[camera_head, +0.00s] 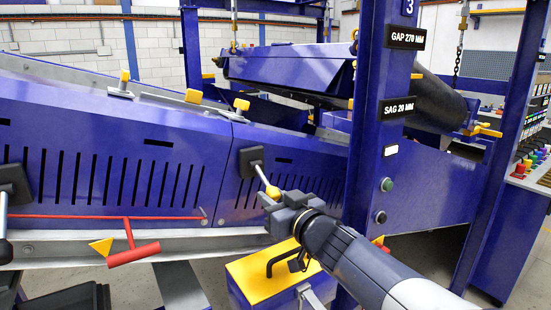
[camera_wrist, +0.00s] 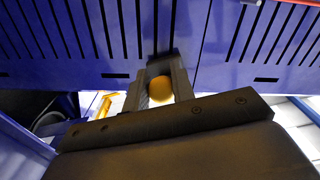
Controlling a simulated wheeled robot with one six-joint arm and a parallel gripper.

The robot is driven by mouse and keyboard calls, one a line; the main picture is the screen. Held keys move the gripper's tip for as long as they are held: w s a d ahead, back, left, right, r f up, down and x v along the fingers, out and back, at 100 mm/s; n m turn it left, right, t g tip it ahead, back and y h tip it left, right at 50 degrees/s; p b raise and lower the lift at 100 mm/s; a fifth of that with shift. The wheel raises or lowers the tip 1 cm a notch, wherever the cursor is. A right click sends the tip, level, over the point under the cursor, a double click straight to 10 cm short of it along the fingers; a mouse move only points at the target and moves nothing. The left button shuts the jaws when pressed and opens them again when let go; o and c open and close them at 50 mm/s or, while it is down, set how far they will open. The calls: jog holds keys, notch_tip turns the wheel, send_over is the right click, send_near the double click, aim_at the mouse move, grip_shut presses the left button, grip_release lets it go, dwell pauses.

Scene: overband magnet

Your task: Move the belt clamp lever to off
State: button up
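A lever with a pale rod and yellow knob (camera_head: 273,193) sticks out from a black mount (camera_head: 251,161) on the blue side panel, pointing down and to the right. I take it for the belt clamp lever; no label on it is readable. My gripper (camera_head: 270,204) is at the knob, reaching in from the lower right. In the wrist view the knob (camera_wrist: 160,90) sits between the two fingers of my gripper (camera_wrist: 160,82). I cannot tell whether the fingers press on it. The rod and mount are mostly hidden there.
A second black lever mount (camera_head: 14,184) is at the left edge. A red bar with a red handle (camera_head: 134,254) runs along the panel's lower edge. A yellow-topped box (camera_head: 262,272) stands below my gripper. A blue post (camera_head: 375,130) with buttons rises on the right.

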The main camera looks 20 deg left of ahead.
jog(key=o, duration=0.5)
jog(key=shift+r, duration=0.1)
jog(key=shift+p+v, duration=0.95)
jog(key=shift+v, duration=2.05)
jog(key=shift+s+d, duration=0.3)
jog(key=shift+d, duration=0.1)
jog(key=shift+p+v, duration=0.6)
jog(key=shift+v, duration=4.85)
jog(key=shift+a, duration=0.1)
